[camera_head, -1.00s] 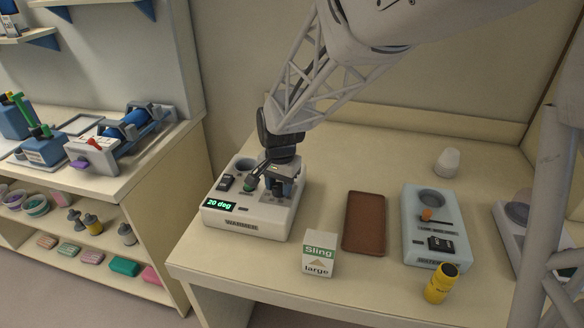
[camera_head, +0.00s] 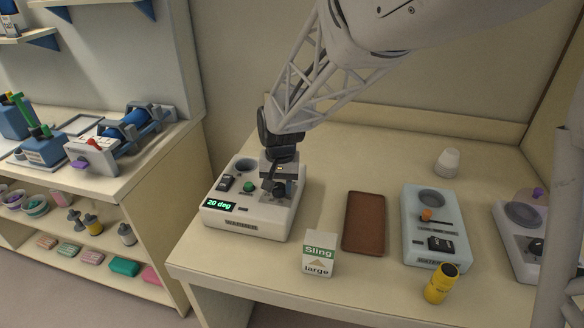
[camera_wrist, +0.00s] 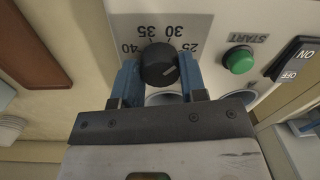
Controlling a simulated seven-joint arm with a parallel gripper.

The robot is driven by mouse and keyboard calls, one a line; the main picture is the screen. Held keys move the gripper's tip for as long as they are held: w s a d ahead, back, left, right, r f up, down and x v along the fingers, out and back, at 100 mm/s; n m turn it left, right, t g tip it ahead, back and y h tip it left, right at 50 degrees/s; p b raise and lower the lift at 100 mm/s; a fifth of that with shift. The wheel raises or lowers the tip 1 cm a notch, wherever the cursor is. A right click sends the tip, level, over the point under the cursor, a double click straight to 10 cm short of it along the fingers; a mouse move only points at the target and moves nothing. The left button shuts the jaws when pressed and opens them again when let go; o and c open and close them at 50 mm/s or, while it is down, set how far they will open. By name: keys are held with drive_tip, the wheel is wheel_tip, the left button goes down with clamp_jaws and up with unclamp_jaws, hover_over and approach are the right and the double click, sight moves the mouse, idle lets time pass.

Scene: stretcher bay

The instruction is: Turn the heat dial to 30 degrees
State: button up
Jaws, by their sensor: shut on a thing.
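The white warmer unit (camera_head: 247,222) stands on the table at left, its green display (camera_head: 220,205) reading "20 deg". Its black heat dial (camera_wrist: 158,66) is a round knob with a pale pointer line, seen close in the wrist view. Numbers 25, 30, 35 and 40 are printed around it, upside down in that view. The pointer is on the right side, below the 25. My gripper (camera_head: 280,187) is over the unit's right part, its blue fingers shut on the dial from both sides. In the head view the gripper partly covers the dial.
The green START button (camera_wrist: 239,60) and ON/OFF switch (camera_wrist: 294,63) are beside the dial.

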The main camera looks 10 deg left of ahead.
sight(281, 186)
drive_tip(key=shift+n, duration=2.1)
drive_tip(key=o, duration=0.9)
drive_tip(key=shift+r, duration=0.1)
drive_tip(key=shift+w+d+r, duration=0.1)
drive_tip(key=shift+r, duration=1.85)
drive_tip(key=shift+w+d+r, duration=0.1)
drive_tip(key=shift+r, duration=1.8)
drive_tip(key=shift+s, duration=0.1)
